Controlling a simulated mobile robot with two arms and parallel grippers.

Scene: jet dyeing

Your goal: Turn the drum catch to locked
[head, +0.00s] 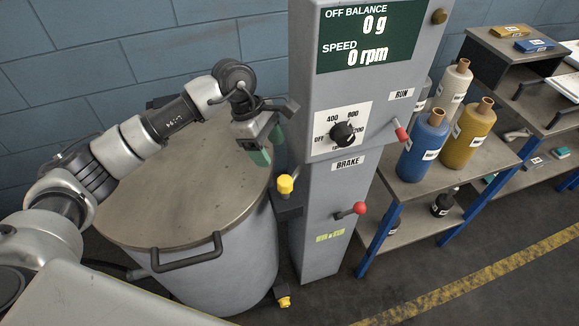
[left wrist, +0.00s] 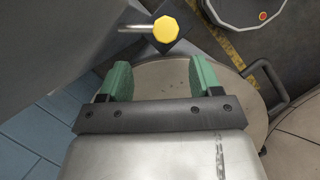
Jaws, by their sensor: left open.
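A yellow knob (head: 286,185), which looks like the drum catch, sits on a dark bracket between the round drum (head: 215,270) and the grey control column. In the left wrist view the yellow knob (left wrist: 165,30) is at the end of a short metal rod pointing left. My left gripper (head: 268,146) is above the drum lid's right edge, up and left of the knob. Its green fingers (left wrist: 161,76) are open with nothing between them, and the knob is beyond their tips, apart from them. No lock marking is readable. My right gripper is out of view.
The grey control column (head: 330,225) carries a display reading 0 g and 0 rpm, a black dial (head: 343,134), a red RUN lever (head: 401,134) and a red BRAKE lever (head: 358,208). The drum lid (head: 170,205) is down, with a handle in front. Bottles stand on shelves at right.

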